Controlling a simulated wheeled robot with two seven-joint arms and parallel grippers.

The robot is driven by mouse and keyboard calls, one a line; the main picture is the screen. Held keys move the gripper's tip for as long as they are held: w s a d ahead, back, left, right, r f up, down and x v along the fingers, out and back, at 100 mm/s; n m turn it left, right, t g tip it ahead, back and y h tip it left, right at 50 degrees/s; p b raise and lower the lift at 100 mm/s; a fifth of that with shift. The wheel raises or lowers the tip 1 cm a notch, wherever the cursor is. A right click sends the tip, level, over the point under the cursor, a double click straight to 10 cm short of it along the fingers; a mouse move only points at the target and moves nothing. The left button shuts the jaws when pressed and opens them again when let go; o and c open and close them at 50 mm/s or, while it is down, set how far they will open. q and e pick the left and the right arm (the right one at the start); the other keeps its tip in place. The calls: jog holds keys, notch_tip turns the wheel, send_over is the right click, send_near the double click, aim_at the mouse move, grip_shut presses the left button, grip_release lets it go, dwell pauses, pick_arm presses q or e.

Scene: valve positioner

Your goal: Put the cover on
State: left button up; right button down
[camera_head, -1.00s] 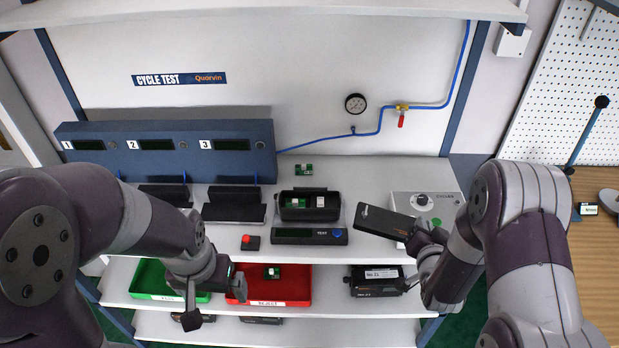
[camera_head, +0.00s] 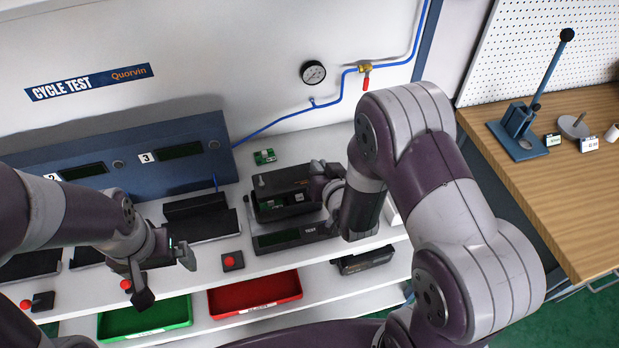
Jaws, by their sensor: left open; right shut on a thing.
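The black valve positioner housing (camera_head: 284,211) stands on the upper shelf with its front open, and a green board and a pale part show inside. My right gripper (camera_head: 322,183) is shut on the dark cover (camera_head: 283,181). The cover is at the top and back of the housing, partly hidden by the gripper; I cannot tell whether it touches the housing. My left gripper (camera_head: 166,272) is open and empty, in front of the shelf edge, left of the housing.
A test unit (camera_head: 285,240) lies before the housing. A red button box (camera_head: 232,261) is to its left. Green (camera_head: 146,319) and red (camera_head: 255,295) trays sit on the lower shelf. A pressure gauge (camera_head: 313,73) is on the back wall. A wooden bench (camera_head: 545,200) is at right.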

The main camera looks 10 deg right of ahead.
jog(key=shift+w+a+f, duration=0.35)
jog(key=shift+w+a, duration=0.1)
jog(key=shift+a, duration=0.1)
jog(key=f, duration=0.3)
jog(key=shift+s+d+f, duration=0.15)
jog(key=shift+s+f, duration=0.1)
jog(key=shift+s, duration=0.05)
jog(key=shift+w+f, duration=0.25)
jog(key=shift+f, duration=0.05)
jog(key=c, duration=1.2)
grip_release()
jog(key=shift+s, duration=0.15)
jog(key=shift+s, duration=0.1)
